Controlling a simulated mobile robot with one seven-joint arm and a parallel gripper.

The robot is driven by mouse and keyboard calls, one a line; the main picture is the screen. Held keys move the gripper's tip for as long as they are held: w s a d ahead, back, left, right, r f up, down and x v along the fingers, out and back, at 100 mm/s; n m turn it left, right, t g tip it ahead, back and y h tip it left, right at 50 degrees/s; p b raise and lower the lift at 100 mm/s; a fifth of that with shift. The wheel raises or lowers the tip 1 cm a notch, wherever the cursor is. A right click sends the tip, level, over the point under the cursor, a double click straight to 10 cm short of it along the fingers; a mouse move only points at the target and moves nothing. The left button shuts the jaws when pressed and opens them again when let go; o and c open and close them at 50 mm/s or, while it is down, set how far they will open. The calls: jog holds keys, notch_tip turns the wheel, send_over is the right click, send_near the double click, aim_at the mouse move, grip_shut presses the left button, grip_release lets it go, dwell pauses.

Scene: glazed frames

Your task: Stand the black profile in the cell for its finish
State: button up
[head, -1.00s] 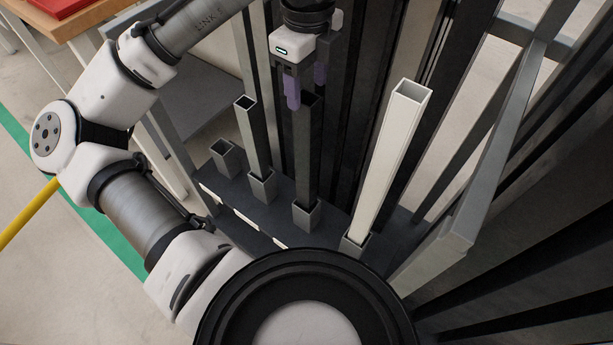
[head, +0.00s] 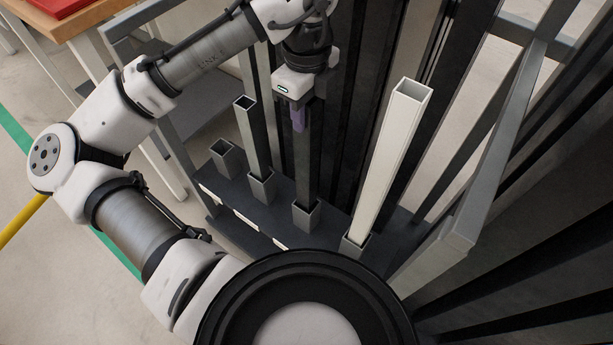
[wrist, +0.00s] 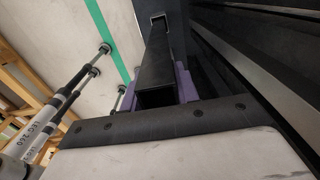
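A black square profile (head: 303,172) stands upright in the third socket (head: 306,215) of the rack. My gripper (head: 298,120) is around its upper end, with purple fingers. In the wrist view the profile (wrist: 157,62) runs away from my gripper (wrist: 158,88) towards a grey-rimmed socket, its open end close to the palm. One purple finger lies at each side of it. The gap between fingers and profile is too small to tell whether they grip. In the head view the profile's top is hidden behind my gripper.
A dark grey profile (head: 252,135) stands in the socket to the left, a white profile (head: 388,165) in the one to the right. The leftmost socket (head: 223,155) is empty. Tall dark profiles crowd behind, and a grey frame bar (head: 480,180) rises at the right.

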grip_shut()
jog(key=shift+r, duration=0.2)
